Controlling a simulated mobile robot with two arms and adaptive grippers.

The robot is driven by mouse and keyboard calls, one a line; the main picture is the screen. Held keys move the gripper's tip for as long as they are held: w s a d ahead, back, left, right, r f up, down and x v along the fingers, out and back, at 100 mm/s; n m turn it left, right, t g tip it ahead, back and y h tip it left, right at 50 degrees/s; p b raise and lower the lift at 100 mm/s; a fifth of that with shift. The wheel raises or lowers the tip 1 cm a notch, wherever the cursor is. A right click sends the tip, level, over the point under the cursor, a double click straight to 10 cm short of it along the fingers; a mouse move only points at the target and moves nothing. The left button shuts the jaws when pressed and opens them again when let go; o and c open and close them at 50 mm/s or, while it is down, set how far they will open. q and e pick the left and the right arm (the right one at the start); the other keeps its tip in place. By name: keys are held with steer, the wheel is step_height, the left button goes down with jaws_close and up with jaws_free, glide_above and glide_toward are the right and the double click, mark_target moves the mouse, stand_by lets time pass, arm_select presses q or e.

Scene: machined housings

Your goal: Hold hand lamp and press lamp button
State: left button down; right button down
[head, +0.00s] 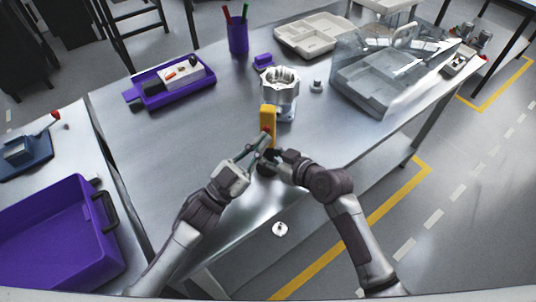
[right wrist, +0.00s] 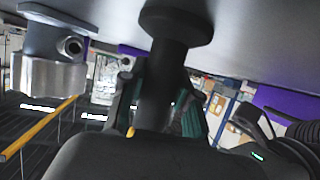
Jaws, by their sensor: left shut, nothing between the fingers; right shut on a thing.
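The hand lamp (head: 268,117) has a yellow upper part and stands upright in front of the metal housing in the head view. A small reddish spot shows on its near side; I cannot tell if it is the button. My right gripper (head: 271,157) is shut on the lamp's dark lower part. In the right wrist view, the lamp's black handle (right wrist: 160,75) is between the green-edged fingers. My left gripper (head: 261,143) is shut and empty, its tips close against the lamp's near side. Whether they touch it is unclear.
The machined housing (head: 280,88) stands just behind the lamp. A purple tray (head: 179,92), a purple pen cup (head: 238,38), a small metal part (head: 317,87) and a clear-walled grey bin (head: 370,90) are around it. A purple crate (head: 60,235) is at lower left.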

arm_select(q)
steer(key=s, duration=0.4)
steer(key=s+a, duration=0.1)
steer(key=s, duration=0.1)
stand_by(0.5)
arm_select(e)
steer(key=c, duration=0.8)
jaws_free()
steer(key=shift+o, duration=0.2)
